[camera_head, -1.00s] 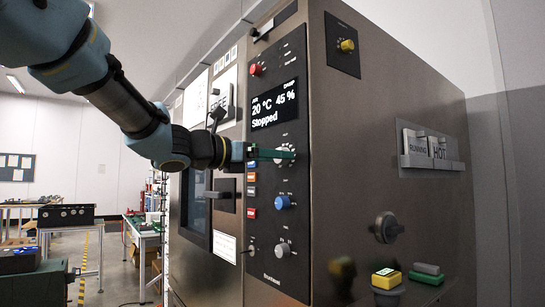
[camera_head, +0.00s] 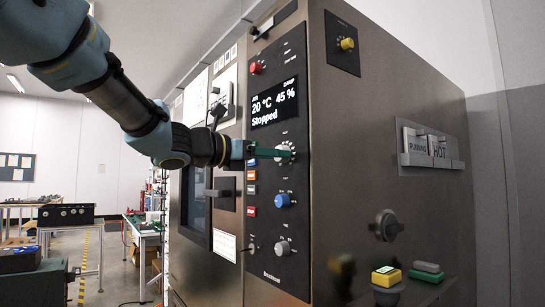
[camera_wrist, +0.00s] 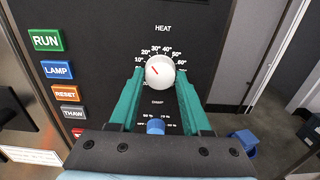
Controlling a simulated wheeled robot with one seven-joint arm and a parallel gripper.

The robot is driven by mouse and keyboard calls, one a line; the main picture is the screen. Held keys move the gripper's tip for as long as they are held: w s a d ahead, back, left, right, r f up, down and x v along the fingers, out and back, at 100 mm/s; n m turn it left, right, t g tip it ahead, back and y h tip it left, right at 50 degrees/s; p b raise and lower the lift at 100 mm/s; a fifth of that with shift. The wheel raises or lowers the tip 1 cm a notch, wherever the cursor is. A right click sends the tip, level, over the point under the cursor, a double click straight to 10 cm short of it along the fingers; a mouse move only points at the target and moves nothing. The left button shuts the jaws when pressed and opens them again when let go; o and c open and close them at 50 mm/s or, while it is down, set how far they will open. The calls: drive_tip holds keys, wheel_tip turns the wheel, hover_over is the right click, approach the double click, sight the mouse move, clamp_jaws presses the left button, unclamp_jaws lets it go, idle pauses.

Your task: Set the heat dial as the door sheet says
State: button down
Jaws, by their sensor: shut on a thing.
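The heat dial (camera_wrist: 160,72) is a white round knob under the word HEAT, with a red pointer line aimed up and left, roughly toward the 10°–20° marks. It also shows in the head view (camera_head: 285,152). My gripper (camera_wrist: 159,82) is shut on this dial, one green finger on each side. The display (camera_head: 274,107) above reads 20 °C, 45 % and Stopped. White sheets hang on the chamber door; the upper one (camera_head: 224,82) is partly hidden and the lower one (camera_head: 225,245) is too small to read.
The blue damp knob (camera_wrist: 155,126) is just below, between my fingers in the wrist view. The RUN button (camera_wrist: 46,40) and several other buttons line the left. A red knob (camera_head: 256,67) and grey knob (camera_head: 282,248) share the panel. The door handle (camera_head: 222,190) juts out nearby.

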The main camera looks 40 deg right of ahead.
drive_tip(key=m+b, duration=2.5)
drive_tip(key=b, duration=0.1)
drive_tip(key=shift+r, duration=0.1)
drive_tip(key=shift+m, duration=0.3)
drive_tip(key=shift+c, duration=1.8)
unclamp_jaws()
drive_tip(key=shift+a, duration=0.1)
